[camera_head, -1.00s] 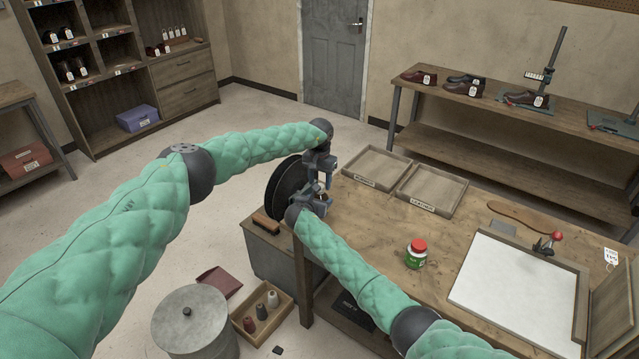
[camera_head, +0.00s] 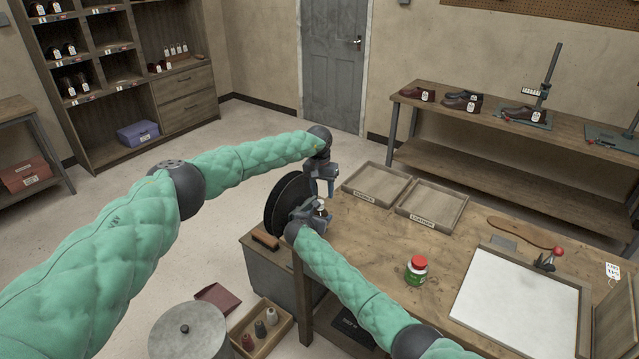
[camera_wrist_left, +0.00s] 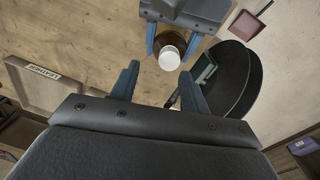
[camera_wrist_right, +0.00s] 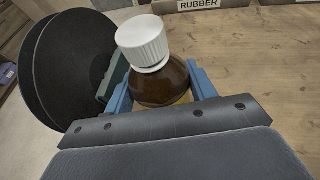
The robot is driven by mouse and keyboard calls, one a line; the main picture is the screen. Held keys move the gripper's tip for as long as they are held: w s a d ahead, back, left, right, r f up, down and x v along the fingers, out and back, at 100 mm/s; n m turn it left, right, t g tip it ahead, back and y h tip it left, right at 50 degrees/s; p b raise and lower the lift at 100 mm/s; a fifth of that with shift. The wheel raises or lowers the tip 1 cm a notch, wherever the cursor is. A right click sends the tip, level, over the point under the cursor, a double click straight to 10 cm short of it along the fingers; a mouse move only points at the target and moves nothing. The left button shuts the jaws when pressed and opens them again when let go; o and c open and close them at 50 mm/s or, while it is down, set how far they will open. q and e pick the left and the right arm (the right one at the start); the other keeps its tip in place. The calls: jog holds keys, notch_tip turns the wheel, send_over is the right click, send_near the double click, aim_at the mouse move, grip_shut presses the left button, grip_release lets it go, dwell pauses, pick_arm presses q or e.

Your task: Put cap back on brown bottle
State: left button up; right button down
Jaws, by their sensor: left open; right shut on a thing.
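The brown bottle (camera_wrist_right: 165,82) is upright in my right gripper (camera_head: 318,212), near the table's left corner. Its blue fingers are shut around the bottle's body in the right wrist view (camera_wrist_right: 160,92). The white ribbed cap (camera_wrist_right: 143,40) sits on top of the bottle's neck. I cannot tell how tightly it is seated. The cap also shows from above in the left wrist view (camera_wrist_left: 169,57). My left gripper (camera_head: 322,188) is just above the bottle, open and empty. In the left wrist view its fingers (camera_wrist_left: 158,80) are spread, apart from the cap.
Black discs (camera_head: 287,205) stand close to the left of both grippers. Two shallow wooden trays (camera_head: 432,206) lie behind to the right. A green jar with a red lid (camera_head: 416,270) and a white board (camera_head: 515,300) are farther right.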

pick_arm(q)
jog(key=n, duration=0.3)
jog(key=shift+r, duration=0.25)
jog(key=n, duration=0.4)
jog(key=shift+w+d+r, duration=0.1)
jog(key=shift+r, duration=0.15)
jog(key=n, duration=0.7)
jog(key=shift+r, duration=0.4)
jog(key=n, duration=0.7)
jog(key=shift+w+r, duration=0.15)
jog(key=shift+r, duration=0.15)
jog(key=n, duration=0.6)
jog(key=shift+r+n, duration=0.25)
jog(key=shift+n, duration=0.15)
jog(key=n, duration=0.6)
jog(key=shift+a+r+n, duration=0.1)
jog(key=shift+a+n, duration=0.15)
jog(key=shift+n, duration=0.15)
jog(key=n, duration=0.7)
jog(key=shift+a+y, duration=0.15)
jog(key=shift+y, duration=0.15)
jog(key=n, duration=0.7)
jog(key=shift+a, duration=0.15)
jog(key=n, duration=0.7)
